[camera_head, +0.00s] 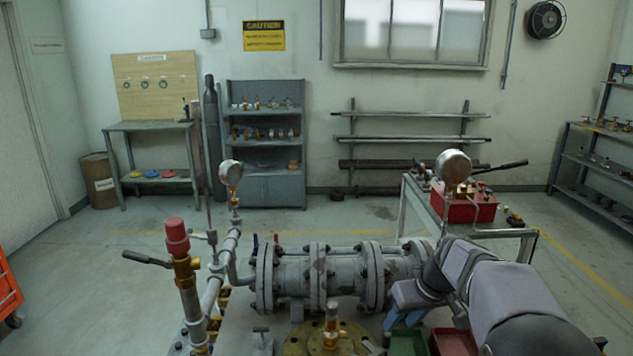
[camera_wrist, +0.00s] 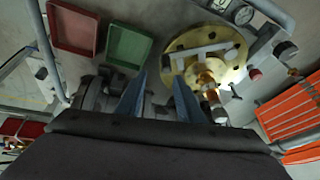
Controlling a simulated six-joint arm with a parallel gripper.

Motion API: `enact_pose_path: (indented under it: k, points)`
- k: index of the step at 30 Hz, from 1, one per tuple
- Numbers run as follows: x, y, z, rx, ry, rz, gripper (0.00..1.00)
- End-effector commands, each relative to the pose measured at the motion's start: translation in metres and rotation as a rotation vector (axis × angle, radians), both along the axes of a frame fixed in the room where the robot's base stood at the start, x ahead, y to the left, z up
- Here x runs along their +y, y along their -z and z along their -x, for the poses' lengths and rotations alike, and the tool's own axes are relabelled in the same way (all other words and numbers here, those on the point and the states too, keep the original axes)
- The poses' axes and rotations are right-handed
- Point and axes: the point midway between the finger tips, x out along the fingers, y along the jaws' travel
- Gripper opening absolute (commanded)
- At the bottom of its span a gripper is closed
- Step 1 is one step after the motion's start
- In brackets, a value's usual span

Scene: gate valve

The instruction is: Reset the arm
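My arm reaches in from the lower right in the head view. My gripper (camera_wrist: 160,90) has two blue fingers spread apart in the wrist view, with nothing between them. In the head view, blue parts of my gripper (camera_head: 404,302) show in front of the grey flanged pipe (camera_head: 342,274), near its right end. The brass valve flange (camera_wrist: 222,72) with its upright stem (camera_wrist: 210,84) lies right of the fingers in the wrist view. The same flange (camera_head: 297,341) is at the bottom middle of the head view, partly cut off by the frame edge.
A green tray (camera_wrist: 129,46) and a red tray (camera_wrist: 72,28) lie beyond the left finger. A red-capped pipe (camera_head: 176,236) and a gauge (camera_head: 230,173) stand left. A side table (camera_head: 420,206) holds a red box (camera_head: 478,208). The floor behind the pipe is mostly clear.

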Motion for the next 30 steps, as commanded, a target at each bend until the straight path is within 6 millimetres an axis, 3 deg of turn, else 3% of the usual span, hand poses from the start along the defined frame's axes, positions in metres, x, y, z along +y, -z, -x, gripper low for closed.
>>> enact_pose_path:
  k: [2, 5, 10, 15, 20, 23, 30]
  points:
    - [-0.004, 0.018, 0.012, 0.050, 0.105, -0.016, 0.34]
    - [-0.008, 0.055, 0.045, 0.155, 0.245, -0.028, 0.34]
    - [-0.007, 0.100, 0.122, 0.311, 0.411, -0.004, 0.34]
    - [0.010, 0.115, 0.211, 0.424, 0.408, 0.061, 0.34]
    - [0.027, 0.109, 0.276, 0.474, 0.311, 0.115, 0.34]
    - [0.037, 0.096, 0.287, 0.453, 0.271, 0.124, 0.34]
    - [0.051, 0.070, 0.274, 0.374, 0.211, 0.130, 0.34]
